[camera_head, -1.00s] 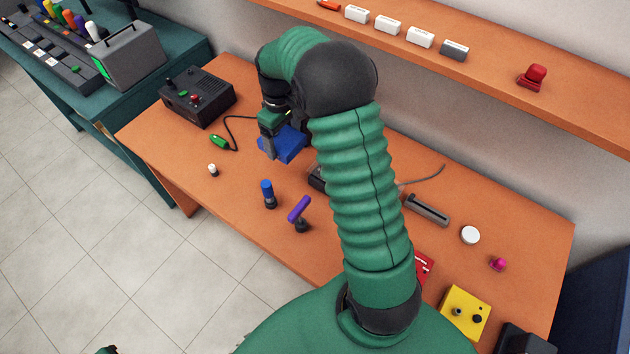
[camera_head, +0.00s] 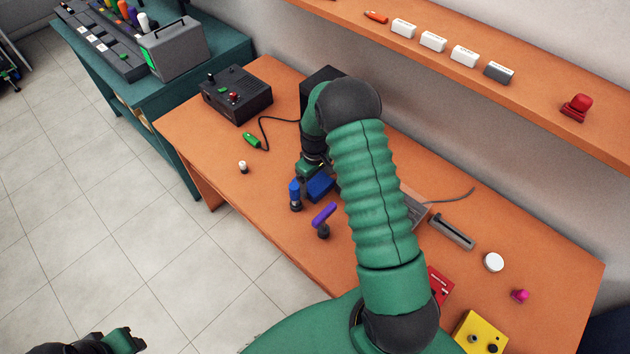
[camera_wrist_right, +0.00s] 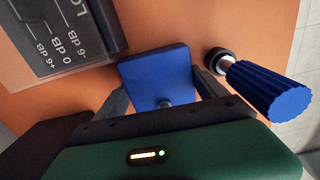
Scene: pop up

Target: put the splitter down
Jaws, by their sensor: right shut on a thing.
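The splitter appears to be the small blue box (camera_head: 320,187), held in my right gripper (camera_head: 312,178) low over the middle of the orange table. In the right wrist view the blue box (camera_wrist_right: 155,75) sits between the two fingers, with a small round connector on its near side. Whether its underside touches the table I cannot tell. A blue-handled knob (camera_head: 295,195) stands close beside it, and this knob (camera_wrist_right: 265,88) also shows right of the fingers in the wrist view. My left gripper (camera_head: 125,341) is at the lower left edge, away from the table, its jaws unclear.
A grey device with dB markings (camera_wrist_right: 65,25) lies close by on the other side of the blue box. A purple-handled tool (camera_head: 323,219) stands nearer the front edge. A black control box (camera_head: 236,95) with a green-ended cable is at the left. Bare table (camera_head: 215,140) lies left.

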